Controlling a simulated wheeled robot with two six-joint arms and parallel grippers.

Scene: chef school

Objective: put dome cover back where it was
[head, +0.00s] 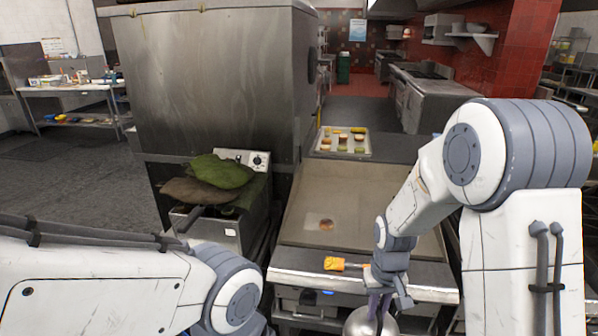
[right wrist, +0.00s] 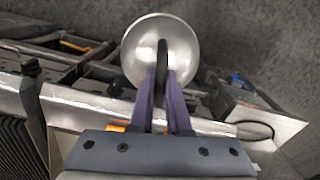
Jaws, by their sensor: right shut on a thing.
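The dome cover is a round silver metal dome with a dark handle. It shows at the bottom edge of the head view (head: 356,324), partly cut off, and in full roundness in the right wrist view (right wrist: 139,52). My right gripper (head: 376,304) is shut on its handle, with a purple finger on each side in the right wrist view (right wrist: 162,82). The dome hangs in front of the griddle's front edge, above the floor. My left arm crosses the lower left of the head view; its gripper is out of view.
The flat griddle (head: 300,203) holds a small round reddish item on a pale patch (head: 326,224). An orange-ended tool (head: 335,264) lies at its front edge. A tray of food (head: 325,151) stands behind. A fryer (head: 225,232) with green and brown cloth-like items stands left.

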